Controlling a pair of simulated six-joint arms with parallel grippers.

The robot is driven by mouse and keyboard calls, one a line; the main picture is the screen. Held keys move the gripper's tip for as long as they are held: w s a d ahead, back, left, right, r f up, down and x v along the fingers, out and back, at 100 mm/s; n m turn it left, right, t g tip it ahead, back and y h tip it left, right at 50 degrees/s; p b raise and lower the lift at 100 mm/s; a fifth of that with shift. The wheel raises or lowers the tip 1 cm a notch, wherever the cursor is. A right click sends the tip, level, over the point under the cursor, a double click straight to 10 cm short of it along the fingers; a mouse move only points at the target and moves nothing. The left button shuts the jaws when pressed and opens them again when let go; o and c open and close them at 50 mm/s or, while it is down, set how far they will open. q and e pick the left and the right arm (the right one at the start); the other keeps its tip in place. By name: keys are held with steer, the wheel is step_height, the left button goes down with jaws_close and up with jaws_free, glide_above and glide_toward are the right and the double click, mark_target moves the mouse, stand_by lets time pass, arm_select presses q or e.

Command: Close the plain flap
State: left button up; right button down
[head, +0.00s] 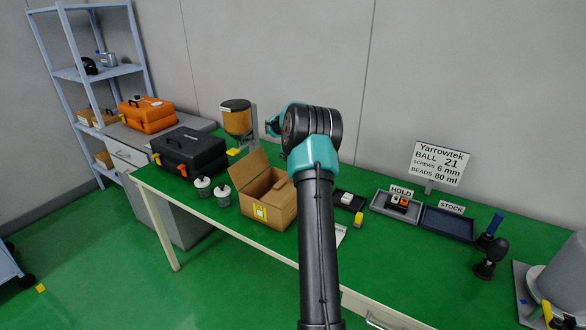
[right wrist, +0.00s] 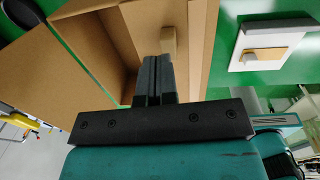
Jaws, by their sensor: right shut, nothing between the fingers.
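The brown cardboard box (head: 268,208) stands on the green bench left of my right arm, with a yellow-and-white label on its front. A plain flap (head: 248,170) stands up on its left side, showing no marking. The box top is at least partly open. In the right wrist view, the box interior (right wrist: 105,40) is close, with a wide cardboard panel (right wrist: 40,85) on the left and another on the right. My right gripper (right wrist: 160,62) is shut and empty over the opening; I cannot tell whether its tips touch cardboard. My left gripper is out of view.
Two small lidded pots (head: 212,190) and a black case (head: 188,150) stand left of the box. An amber-filled dispenser (head: 236,118) stands behind it. Trays (head: 447,224) and a sign (head: 438,163) are to the right. A white pad (right wrist: 265,45) lies beside the box.

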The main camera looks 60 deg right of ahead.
step_height(320, 180, up, 14)
stand_by(0.6)
stand_by(0.4)
